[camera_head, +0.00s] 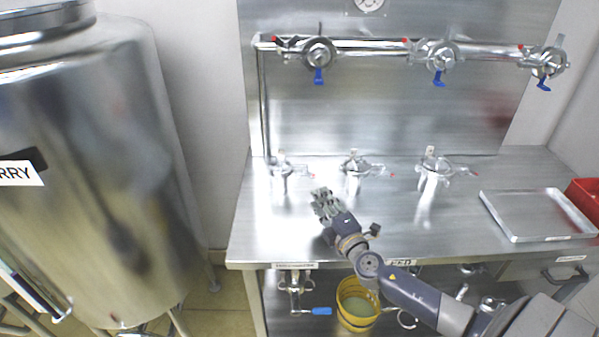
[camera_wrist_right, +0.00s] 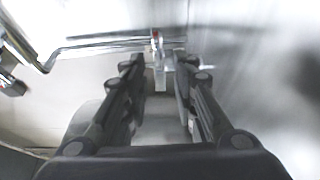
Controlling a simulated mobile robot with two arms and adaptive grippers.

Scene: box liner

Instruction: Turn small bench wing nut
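Three small metal clamp fittings stand along the back of the steel bench: a left one (camera_head: 282,166), a middle one (camera_head: 355,164) and a right one (camera_head: 434,165). Their wing nuts are too small to make out clearly. My right gripper (camera_head: 322,197) is over the bench, in front of the left and middle fittings and apart from both. In the right wrist view its two fingers (camera_wrist_right: 160,70) are spread. A metal fitting with a red tip (camera_wrist_right: 157,45) shows beyond the gap between them; I cannot tell which fitting it is. My left gripper is not in view.
Three clamped valves with blue handles (camera_head: 319,76) hang on the pipe (camera_head: 390,47) above the bench. A metal tray (camera_head: 490,211) and a red bin (camera_head: 584,194) are at the right. A large steel tank (camera_head: 90,230) stands left. A yellow bucket (camera_head: 344,298) sits below the bench.

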